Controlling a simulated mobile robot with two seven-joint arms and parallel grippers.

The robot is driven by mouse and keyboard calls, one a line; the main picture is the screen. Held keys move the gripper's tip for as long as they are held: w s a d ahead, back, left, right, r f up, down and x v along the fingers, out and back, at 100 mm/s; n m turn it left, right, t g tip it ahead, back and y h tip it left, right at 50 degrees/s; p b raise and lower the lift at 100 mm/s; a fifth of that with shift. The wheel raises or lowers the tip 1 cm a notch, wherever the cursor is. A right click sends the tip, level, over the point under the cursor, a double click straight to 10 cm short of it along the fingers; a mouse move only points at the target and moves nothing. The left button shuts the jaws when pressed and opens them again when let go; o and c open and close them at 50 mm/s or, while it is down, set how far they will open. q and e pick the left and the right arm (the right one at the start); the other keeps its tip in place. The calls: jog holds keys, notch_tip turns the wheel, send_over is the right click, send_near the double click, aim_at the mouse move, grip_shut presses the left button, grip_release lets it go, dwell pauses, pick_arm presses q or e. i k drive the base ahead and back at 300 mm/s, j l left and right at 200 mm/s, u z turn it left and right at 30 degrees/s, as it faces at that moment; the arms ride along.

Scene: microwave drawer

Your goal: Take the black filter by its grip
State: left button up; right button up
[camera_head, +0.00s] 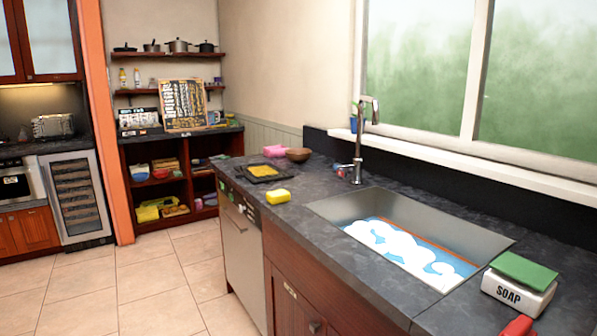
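A flat black square piece (262,173) with a yellow patch in its middle lies on the dark counter (320,240), near its far end. It may be the black filter, but it is too small to make out a grip on it. Neither of my grippers is in view.
A yellow sponge (278,196) lies just in front of the black piece. A brown bowl (299,155) and a pink item (275,151) stand behind it. The sink (340,208) with a tall faucet (358,140) is to the right. A white soap holder (516,292) is nearer. Open floor lies left.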

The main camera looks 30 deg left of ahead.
aim_at(267, 172)
jog(key=i+j+z, duration=0.15)
jog(key=j+z, duration=0.15)
jog(key=j, duration=0.6)
jog(key=i+j+z, duration=0.1)
jog(key=j+z, duration=0.25)
jog(key=j, duration=0.55)
jog(key=j+z, duration=0.1)
jog(key=j, duration=1.75)
